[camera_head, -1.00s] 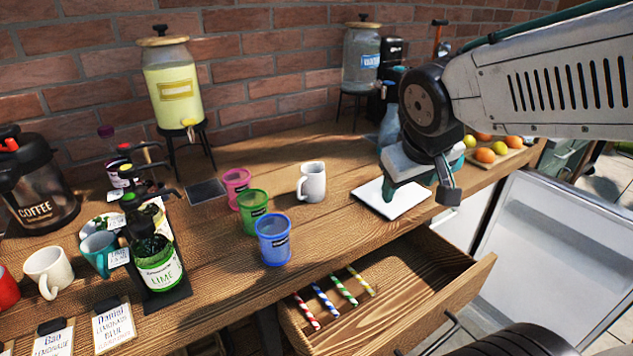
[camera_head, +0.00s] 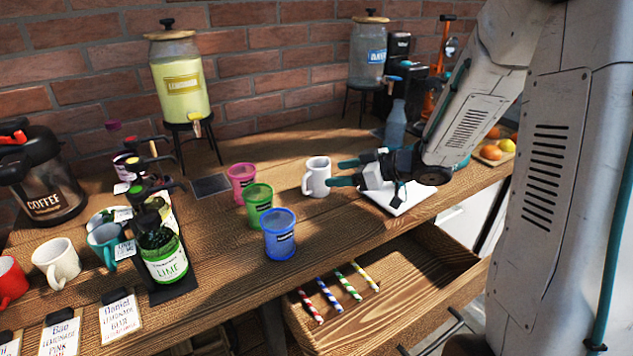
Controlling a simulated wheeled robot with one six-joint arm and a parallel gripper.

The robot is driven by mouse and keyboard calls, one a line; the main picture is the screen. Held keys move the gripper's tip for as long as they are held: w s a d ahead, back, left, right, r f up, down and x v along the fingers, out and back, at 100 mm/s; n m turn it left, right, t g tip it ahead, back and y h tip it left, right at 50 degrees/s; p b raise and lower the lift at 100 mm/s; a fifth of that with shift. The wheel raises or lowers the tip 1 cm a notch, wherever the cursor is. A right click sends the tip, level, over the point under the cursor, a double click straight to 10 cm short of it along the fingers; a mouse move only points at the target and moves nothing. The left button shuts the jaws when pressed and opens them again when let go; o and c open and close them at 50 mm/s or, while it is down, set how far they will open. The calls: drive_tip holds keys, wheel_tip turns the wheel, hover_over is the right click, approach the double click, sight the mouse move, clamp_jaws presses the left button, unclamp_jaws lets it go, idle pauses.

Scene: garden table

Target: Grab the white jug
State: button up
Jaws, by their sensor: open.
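The white jug (camera_head: 317,177) stands upright on the wooden table, right of the pink and green cups. Its handle is on its left side. My gripper (camera_head: 336,173) is open, its two teal fingers pointing left at the jug. The upper fingertip is close to the jug's right side and the lower one overlaps its lower right edge in the picture. I cannot tell whether they touch it. The jug is mostly unobstructed.
The pink (camera_head: 242,183), green (camera_head: 259,206) and blue (camera_head: 280,234) cups stand left of the jug. A white board (camera_head: 408,200) lies under my gripper. The open drawer (camera_head: 385,290) holds striped straws. A lemonade dispenser (camera_head: 178,85) stands behind, and a blue bottle (camera_head: 396,125) stands behind my arm.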

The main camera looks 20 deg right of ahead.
sight(328, 172)
drive_tip(key=x, duration=0.6)
drive_tip(key=shift+w+a+r, duration=0.1)
drive_tip(key=shift+w+a, duration=0.2)
drive_tip(key=c, duration=0.9)
